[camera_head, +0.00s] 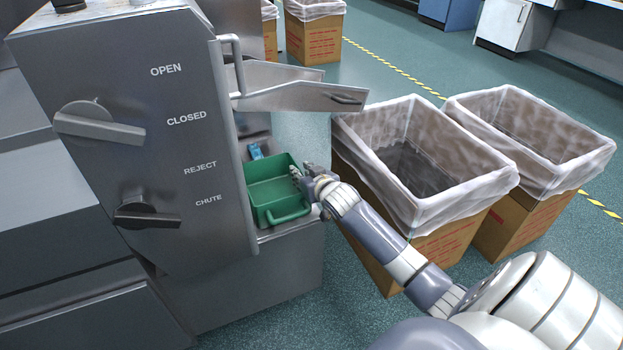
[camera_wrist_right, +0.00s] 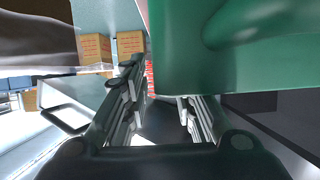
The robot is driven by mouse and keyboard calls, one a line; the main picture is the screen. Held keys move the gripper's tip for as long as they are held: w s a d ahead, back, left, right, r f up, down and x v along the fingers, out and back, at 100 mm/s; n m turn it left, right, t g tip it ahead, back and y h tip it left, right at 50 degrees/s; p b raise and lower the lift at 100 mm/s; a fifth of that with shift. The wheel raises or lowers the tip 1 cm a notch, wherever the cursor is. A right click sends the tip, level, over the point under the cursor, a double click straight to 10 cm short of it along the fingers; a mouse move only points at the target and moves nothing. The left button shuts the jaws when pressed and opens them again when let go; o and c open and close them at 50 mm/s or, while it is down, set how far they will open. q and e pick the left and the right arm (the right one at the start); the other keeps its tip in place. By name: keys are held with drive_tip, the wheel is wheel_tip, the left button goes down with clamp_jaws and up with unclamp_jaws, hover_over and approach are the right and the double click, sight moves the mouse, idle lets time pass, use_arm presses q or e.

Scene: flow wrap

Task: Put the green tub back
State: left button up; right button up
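The green tub (camera_head: 272,188) sits upright on the metal ledge at the foot of the machine, its handle (camera_head: 289,214) towards the front. It looks empty. My right gripper (camera_head: 303,176) is at the tub's right side, by the rim. In the right wrist view the tub (camera_wrist_right: 245,60) fills the upper right, close to the fingers. There my right gripper (camera_wrist_right: 160,105) has its two fingers spread with a gap between them. The tub hides the tip of one finger. I cannot tell whether either finger touches the tub. My left gripper is out of view.
A small blue part (camera_head: 255,151) is behind the tub. Lined cardboard bins (camera_head: 425,165) stand close on the right, beside my arm.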

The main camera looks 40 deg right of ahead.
drive_tip(key=p+v, duration=0.1)
drive_tip(key=v, duration=0.4)
drive_tip(key=shift+s+r+p, duration=0.15)
drive_tip(key=shift+r+p, duration=0.05)
drive_tip(key=shift+p, duration=0.1)
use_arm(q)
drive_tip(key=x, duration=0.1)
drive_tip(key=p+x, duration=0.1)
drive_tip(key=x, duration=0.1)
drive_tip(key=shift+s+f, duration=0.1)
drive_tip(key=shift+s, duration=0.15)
use_arm(e)
drive_tip(key=s+a+f+n+g+y, duration=0.1)
drive_tip(key=s+a+f+g, duration=0.2)
drive_tip(key=s+a, duration=0.4)
drive_tip(key=s+a+f+n+g+y, duration=0.1)
drive_tip(key=s+a+f, duration=0.4)
drive_tip(key=s, duration=0.8)
drive_tip(key=s+a+f+n+g+y, duration=0.1)
drive_tip(key=s+a+f+g, duration=0.3)
drive_tip(key=s+a, duration=0.5)
drive_tip(key=shift+s+a+f+n+g, duration=0.35)
drive_tip(key=shift+s+n+g, duration=0.45)
drive_tip(key=shift+s+g, duration=0.15)
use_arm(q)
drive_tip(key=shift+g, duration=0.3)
